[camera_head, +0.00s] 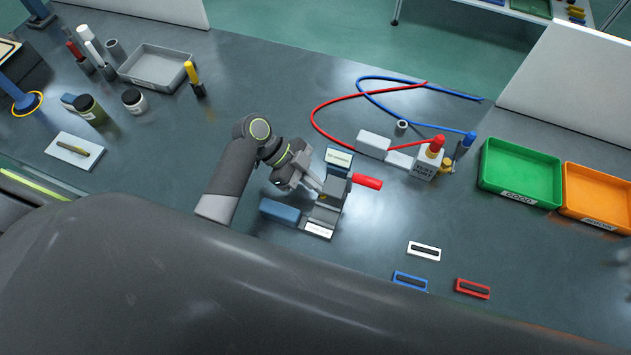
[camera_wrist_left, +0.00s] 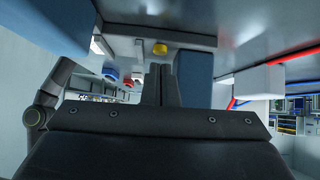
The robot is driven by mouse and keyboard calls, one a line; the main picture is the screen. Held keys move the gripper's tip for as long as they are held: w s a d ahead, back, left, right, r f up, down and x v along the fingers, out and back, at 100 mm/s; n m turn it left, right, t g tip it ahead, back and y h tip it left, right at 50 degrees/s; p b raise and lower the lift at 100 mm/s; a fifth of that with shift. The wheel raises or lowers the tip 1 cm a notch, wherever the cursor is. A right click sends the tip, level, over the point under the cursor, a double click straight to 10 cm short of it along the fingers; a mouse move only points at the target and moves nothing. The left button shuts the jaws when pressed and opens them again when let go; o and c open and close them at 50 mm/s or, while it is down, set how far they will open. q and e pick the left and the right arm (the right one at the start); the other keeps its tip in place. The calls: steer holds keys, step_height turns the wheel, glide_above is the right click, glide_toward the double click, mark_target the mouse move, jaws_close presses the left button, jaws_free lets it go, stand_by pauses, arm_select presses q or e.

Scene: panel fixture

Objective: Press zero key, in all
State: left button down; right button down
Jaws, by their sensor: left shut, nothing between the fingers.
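A small grey fixture (camera_head: 322,216) stands on the bench, with a pale display-like block (camera_head: 338,158) at its back, a red handle (camera_head: 367,182) on its right and a blue block (camera_head: 280,211) on its left. My left gripper (camera_head: 314,184) is over the fixture, shut and empty. In the left wrist view the closed fingers (camera_wrist_left: 160,84) point toward a small yellow round piece (camera_wrist_left: 160,48) on a grey surface. I cannot tell whether they touch it. No key marked zero can be read. My right gripper is not in view.
A white block with red and blue leads (camera_head: 424,168) stands right of the fixture. Green (camera_head: 520,172) and orange (camera_head: 598,195) trays are farther right. White, blue and red small plates lie in front. A grey tray (camera_head: 157,68), jars and pens are at the left.

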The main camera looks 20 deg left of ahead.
arm_select(q)
steer(key=shift+f, duration=0.5)
